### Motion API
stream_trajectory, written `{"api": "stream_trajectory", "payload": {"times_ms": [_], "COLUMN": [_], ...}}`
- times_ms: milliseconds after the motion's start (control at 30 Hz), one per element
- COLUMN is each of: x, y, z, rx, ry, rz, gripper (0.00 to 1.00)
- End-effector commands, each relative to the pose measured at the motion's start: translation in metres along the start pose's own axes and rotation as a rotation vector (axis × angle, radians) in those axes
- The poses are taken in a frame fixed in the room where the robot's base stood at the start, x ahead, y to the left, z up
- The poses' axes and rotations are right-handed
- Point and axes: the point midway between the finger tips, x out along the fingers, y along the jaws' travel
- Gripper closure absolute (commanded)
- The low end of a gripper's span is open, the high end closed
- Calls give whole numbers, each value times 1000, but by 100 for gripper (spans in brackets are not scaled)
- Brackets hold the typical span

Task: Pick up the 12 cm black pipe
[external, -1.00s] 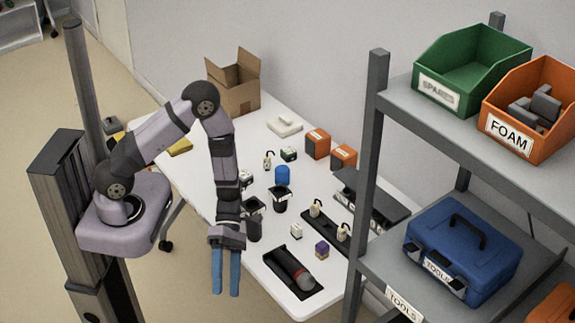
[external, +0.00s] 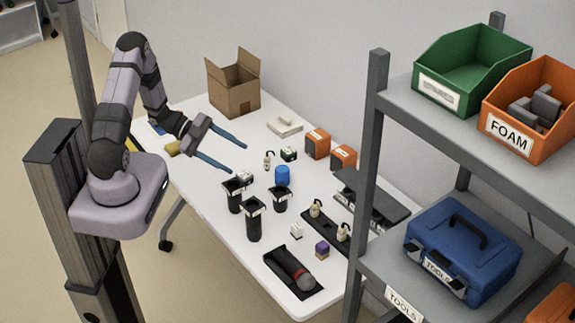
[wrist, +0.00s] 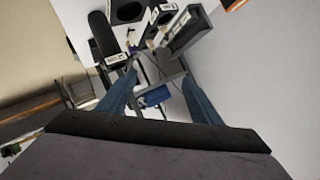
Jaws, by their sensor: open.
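Several black upright tubes stand together on the white table (external: 215,203): a tall front pipe (external: 253,225), a left pipe (external: 234,200) and a right pipe (external: 280,200). Each carries a pale label near its top; I cannot read the lengths, so I cannot tell which is 12 cm. My gripper (external: 238,158) is open and empty, its blue fingers pointing right above the table, apart from the pipes and behind them. In the wrist view a rounded black pipe (wrist: 103,36) and other black parts with pale labels show beyond the fingertips.
Orange boxes (external: 317,143) and a cardboard box (external: 233,90) are at the back. A grey shelf post (external: 369,180) rises on the right.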

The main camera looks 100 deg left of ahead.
Motion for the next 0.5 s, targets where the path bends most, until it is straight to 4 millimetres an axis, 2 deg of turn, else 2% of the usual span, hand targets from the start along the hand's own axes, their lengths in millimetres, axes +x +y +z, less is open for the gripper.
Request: {"api": "stream_trajectory", "payload": {"times_ms": [33, 133, 233, 300, 400, 500], "x": [16, 43, 67, 80, 95, 98], "y": [34, 77, 105, 121, 144, 157], "z": [-4, -16, -10, 1, 19, 31], "rx": [-172, -472, -663, -743, -797, -781], "ry": [64, 161, 194, 200, 212, 243], "rz": [-8, -28, -63, -93, -148, -214], "gripper": [42, 42, 42, 42, 42, 42]}}
